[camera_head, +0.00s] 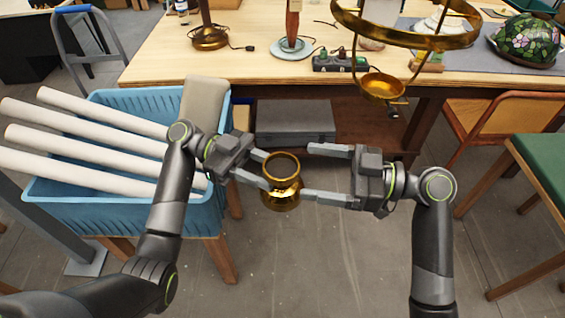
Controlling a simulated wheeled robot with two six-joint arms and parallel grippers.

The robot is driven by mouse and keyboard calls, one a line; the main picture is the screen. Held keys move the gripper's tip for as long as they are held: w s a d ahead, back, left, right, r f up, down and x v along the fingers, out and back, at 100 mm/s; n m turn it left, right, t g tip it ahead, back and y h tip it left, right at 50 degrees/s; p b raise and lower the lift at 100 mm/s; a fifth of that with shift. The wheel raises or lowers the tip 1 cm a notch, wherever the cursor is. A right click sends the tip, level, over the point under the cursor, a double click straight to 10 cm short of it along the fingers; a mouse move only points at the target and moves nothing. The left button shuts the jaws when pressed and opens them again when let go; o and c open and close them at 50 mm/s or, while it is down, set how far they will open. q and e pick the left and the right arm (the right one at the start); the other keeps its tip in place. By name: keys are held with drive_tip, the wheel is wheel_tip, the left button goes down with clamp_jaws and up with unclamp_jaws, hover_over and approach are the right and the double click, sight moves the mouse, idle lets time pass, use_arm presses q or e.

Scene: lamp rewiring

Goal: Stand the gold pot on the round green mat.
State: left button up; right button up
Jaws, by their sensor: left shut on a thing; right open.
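The gold pot (281,190) is upright in the air in front of the table, its round mouth facing up. My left gripper (262,171) is shut on the pot from its left side. My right gripper (307,172) is open and empty just right of the pot, its two fingers pointing left toward it. A pale grey-green round disc (279,50) lies on the table under a reddish-brown lamp stem. I cannot tell whether it is the green mat; no other round green mat shows.
A blue crate (100,215) with white tubes stands left. Chairs (500,105) stand right.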

sight(265, 163)
drive_tip(key=shift+w+a, duration=0.25)
drive_tip(key=shift+a, duration=1.5)
drive_tip(key=shift+w+a, duration=0.2)
drive_tip(key=shift+a, duration=1.55)
drive_tip(key=shift+c, duration=0.3)
use_arm(q)
drive_tip(key=shift+s, duration=0.1)
use_arm(e)
drive_tip(key=c, duration=1.2)
use_arm(q)
drive_tip(key=o, duration=1.2)
use_arm(e)
drive_tip(key=shift+c, duration=0.4)
use_arm(q)
drive_tip(key=shift+o, duration=0.2)
